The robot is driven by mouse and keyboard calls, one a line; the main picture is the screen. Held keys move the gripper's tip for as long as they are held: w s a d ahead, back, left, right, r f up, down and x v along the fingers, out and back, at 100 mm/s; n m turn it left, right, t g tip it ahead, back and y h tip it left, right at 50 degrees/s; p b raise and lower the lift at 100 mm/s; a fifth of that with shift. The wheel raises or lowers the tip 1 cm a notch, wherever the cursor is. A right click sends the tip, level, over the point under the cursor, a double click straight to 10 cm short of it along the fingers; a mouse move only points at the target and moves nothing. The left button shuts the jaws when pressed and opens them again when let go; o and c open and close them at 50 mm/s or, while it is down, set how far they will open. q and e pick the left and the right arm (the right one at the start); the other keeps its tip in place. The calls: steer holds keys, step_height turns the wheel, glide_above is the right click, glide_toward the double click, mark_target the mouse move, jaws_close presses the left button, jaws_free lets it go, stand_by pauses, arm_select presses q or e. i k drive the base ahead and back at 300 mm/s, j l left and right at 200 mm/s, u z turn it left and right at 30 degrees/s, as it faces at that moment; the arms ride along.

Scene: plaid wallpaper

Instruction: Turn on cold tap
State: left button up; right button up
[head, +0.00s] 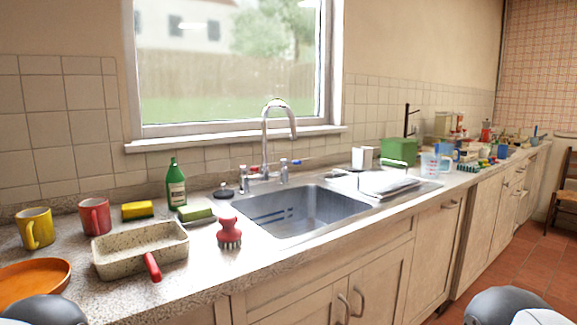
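A chrome tap with a tall curved spout (265,140) stands behind the steel sink (300,212), below the window. A short tap handle with a blue end (296,161) is just right of the spout; the blue marks it as the cold one. Another short handle with a red end (254,169) is left of the spout. No water shows under the spout. Neither of my grippers is in view; only rounded grey parts of my arms show at the bottom left and bottom right edges.
Left of the sink are a green bottle (176,184), a red brush (229,232), sponges, a speckled dish (140,250), mugs and an orange plate (35,274). Right are a drainboard (412,193), a green box (398,151) and a measuring jug (435,165). Cabinets front the counter.

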mark_target(284, 161)
steer(key=i+l+u, duration=0.15)
steer(key=l+u, duration=0.3)
steer(key=l, duration=0.15)
steer(key=l+u, duration=0.4)
steer(key=l, duration=0.25)
steer(key=l+u, duration=0.45)
steer(key=l, duration=0.2)
